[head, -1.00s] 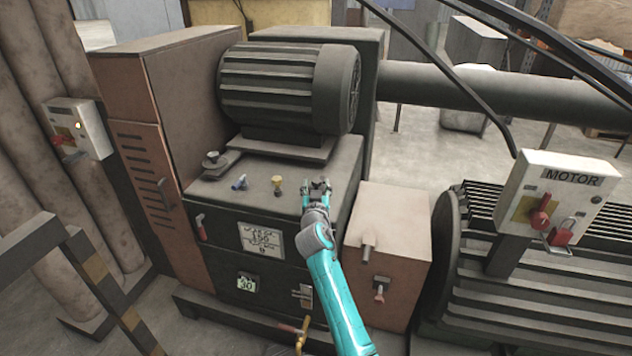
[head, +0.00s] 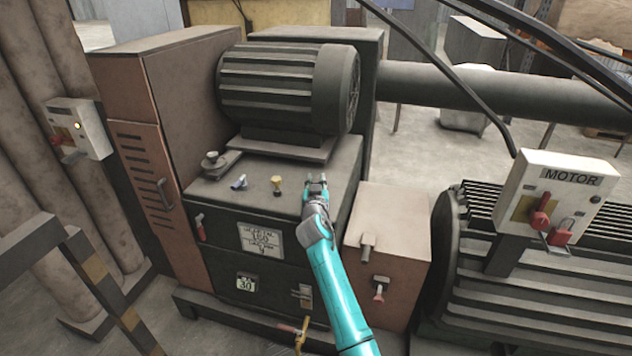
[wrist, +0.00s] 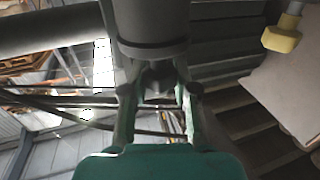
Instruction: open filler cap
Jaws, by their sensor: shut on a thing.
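My gripper (head: 316,184) is at the right part of the dark cabinet's top, in front of the motor. In the wrist view its fingers (wrist: 157,95) stand on either side of a dark grey round piece (wrist: 152,28) with a ringed edge. I take this piece to be the filler cap, and the gripper is shut on it. In the head view the gripper hides the cap. I cannot tell whether the cap is still seated or lifted.
A yellow fitting (head: 277,186) and a small pale-blue valve (head: 239,182) stand left of my gripper. A ribbed motor (head: 285,90) rises behind. A tan box (head: 388,222) stands to the right, beside the machine with the MOTOR switch box (head: 560,192).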

